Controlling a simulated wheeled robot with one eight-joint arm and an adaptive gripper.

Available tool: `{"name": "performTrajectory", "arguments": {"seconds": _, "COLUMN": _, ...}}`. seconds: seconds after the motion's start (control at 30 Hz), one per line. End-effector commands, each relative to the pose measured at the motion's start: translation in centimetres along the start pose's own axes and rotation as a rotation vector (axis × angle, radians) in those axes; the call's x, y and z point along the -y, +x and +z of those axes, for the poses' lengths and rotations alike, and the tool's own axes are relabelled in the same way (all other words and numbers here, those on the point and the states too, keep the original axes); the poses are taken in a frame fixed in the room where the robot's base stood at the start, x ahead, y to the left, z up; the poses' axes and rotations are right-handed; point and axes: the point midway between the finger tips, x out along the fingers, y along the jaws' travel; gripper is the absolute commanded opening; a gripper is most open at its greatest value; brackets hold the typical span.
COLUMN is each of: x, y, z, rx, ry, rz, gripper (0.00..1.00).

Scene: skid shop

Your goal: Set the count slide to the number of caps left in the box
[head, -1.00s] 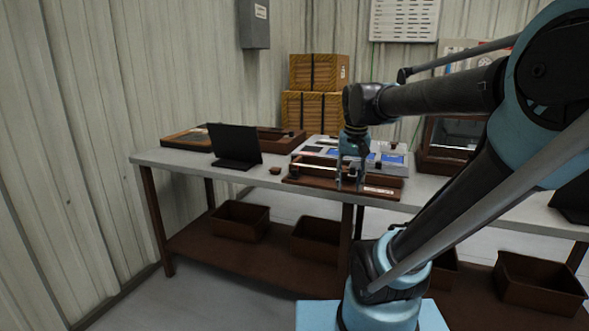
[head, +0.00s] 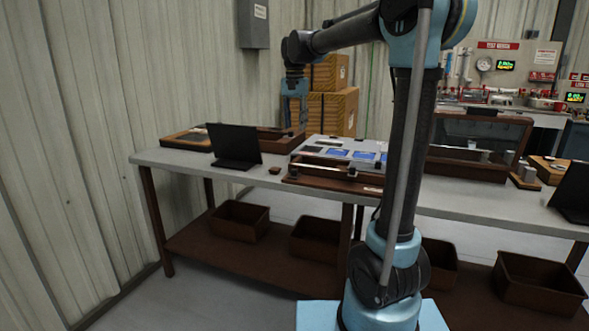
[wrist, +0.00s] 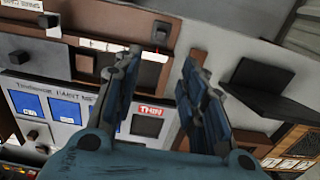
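A brown wooden board with a pale rail (head: 325,172) lies along the front edge of the bench. A small block (head: 352,172) sits towards the rail's right end; I cannot tell for sure that it is the count slide. Behind it is a pale panel (head: 310,148) with blue cards. In the wrist view the panel (wrist: 70,135) bears blue cards and a red "THIN" label. My gripper (head: 294,112) is raised above the bench, left of the panel. Its fingers (wrist: 162,62) are apart with nothing between them. I cannot make out any caps or their number.
A black upright screen (head: 235,145) stands left of the board, with a small brown block (head: 275,171) between. A wooden case with a clear front (head: 475,150) stands at right. Brown bins (head: 240,220) sit on the lower shelf. Wooden crates (head: 335,110) are stacked behind.

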Motion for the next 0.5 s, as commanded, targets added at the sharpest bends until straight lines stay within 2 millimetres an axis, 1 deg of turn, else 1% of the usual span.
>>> {"name": "performTrajectory", "arguments": {"seconds": 0.17, "x": 0.3, "y": 1.2, "z": -0.1, "rx": 0.001, "ry": 0.002, "rz": 0.001, "gripper": 0.38}}
{"name": "performTrajectory", "arguments": {"seconds": 0.27, "x": 0.2, "y": 2.6, "z": -0.1, "rx": 0.001, "ry": 0.002, "rz": 0.001, "gripper": 0.38}}
{"name": "performTrajectory", "arguments": {"seconds": 0.5, "x": 0.2, "y": 6.9, "z": -0.1, "rx": 0.001, "ry": 0.001, "rz": 0.001, "gripper": 0.38}}
